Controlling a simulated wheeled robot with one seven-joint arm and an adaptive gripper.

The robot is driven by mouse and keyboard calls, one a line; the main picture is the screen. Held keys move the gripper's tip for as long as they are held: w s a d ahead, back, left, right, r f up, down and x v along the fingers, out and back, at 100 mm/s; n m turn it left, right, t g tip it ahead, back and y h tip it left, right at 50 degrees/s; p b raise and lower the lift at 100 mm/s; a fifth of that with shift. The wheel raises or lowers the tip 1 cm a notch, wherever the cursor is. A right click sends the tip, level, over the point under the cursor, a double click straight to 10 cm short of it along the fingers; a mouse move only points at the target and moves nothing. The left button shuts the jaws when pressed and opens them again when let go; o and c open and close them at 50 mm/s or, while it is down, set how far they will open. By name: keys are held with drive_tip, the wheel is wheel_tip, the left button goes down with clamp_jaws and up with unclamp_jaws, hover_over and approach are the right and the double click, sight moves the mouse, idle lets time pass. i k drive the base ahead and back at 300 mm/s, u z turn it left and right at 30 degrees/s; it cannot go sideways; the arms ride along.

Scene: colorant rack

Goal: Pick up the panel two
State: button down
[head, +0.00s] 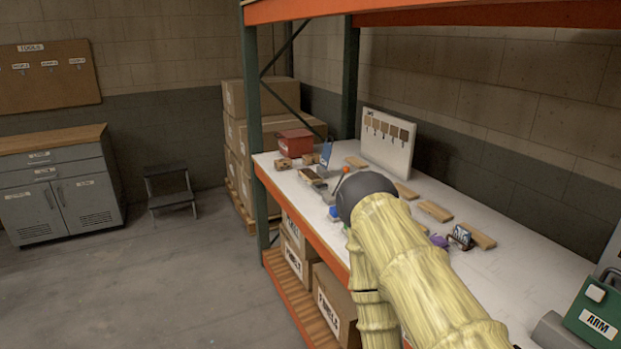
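Several flat wooden pieces lie on the white shelf top, among them one behind the dark ball of my arm (356,161), one to its right (435,211) and one nearer (475,236). I see no readable mark on them, so I cannot tell which is panel two. Cardboard boxes (333,304) on the lower level carry labels that seem to begin with PANEL; their numbers are unclear. My bamboo-textured arm reaches over the shelf from the lower right and ends in a dark round part. My gripper does not show; the arm may hide it and some items.
The white shelf top (520,278) also holds a red box (294,143), a white board with wood samples (387,143), small clutter and a green case marked ARM (598,312). Green uprights (254,110) and orange beams frame it.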

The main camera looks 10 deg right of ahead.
sight(309, 175)
drive_tip(key=u, duration=0.3)
drive_tip(key=k, duration=0.4)
drive_tip(key=u, duration=1.2)
drive_tip(key=i, duration=2.1)
drive_tip(key=z, duration=0.2)
drive_tip(key=i, duration=1.75)
drive_tip(key=z, duration=1.4)
drive_tip(key=i, duration=0.9)
drive_tip(key=z, duration=0.95)
